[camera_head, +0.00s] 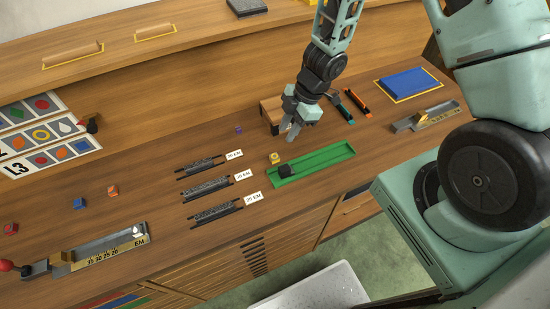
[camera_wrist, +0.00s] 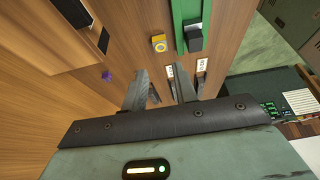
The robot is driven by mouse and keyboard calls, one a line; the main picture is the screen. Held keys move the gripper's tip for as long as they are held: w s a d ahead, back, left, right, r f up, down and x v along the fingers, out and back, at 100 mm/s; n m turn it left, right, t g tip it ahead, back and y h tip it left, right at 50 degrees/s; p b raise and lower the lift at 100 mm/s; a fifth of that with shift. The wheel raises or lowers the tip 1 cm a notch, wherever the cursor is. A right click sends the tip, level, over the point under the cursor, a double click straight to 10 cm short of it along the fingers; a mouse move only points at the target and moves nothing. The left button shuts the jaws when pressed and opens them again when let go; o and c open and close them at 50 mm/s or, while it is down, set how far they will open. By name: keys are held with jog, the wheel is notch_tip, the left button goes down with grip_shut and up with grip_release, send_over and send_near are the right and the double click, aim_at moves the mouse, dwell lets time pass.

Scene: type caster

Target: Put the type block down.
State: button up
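A yellow type block (camera_head: 274,158) with a round mark on top sits on the wooden bench, beside the left end of a green tray (camera_head: 338,157). It also shows in the wrist view (camera_wrist: 158,42), beyond my fingertips and apart from them. My gripper (camera_head: 290,136) hangs above the bench behind the tray, pointing down. In the wrist view its two fingers (camera_wrist: 161,76) are apart, with only bench and things further off showing between them. A small purple block (camera_head: 238,129) stands to the left of the gripper; it also shows in the wrist view (camera_wrist: 106,76).
A black block (camera_head: 284,171) sits in the tray's left end. Dark racks (camera_head: 209,187) with label cards lie to the left. A wooden block (camera_head: 271,108) stands behind the gripper. Orange (camera_head: 112,190), blue (camera_head: 79,203) and red (camera_head: 10,229) blocks lie far left. A blue pad (camera_head: 406,83) lies right.

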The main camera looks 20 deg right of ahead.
send_over(276, 156)
jog(key=d, duration=0.2)
notch_tip(276, 156, down, 4)
jog(key=shift+w+d+f+b, duration=0.1)
jog(key=shift+f+b, duration=0.05)
jog(key=shift+b, duration=0.3)
jog(key=shift+d+b+x, duration=0.2)
jog(key=shift+b+x, duration=0.7)
jog(key=shift+x, duration=1.7)
grip_shut()
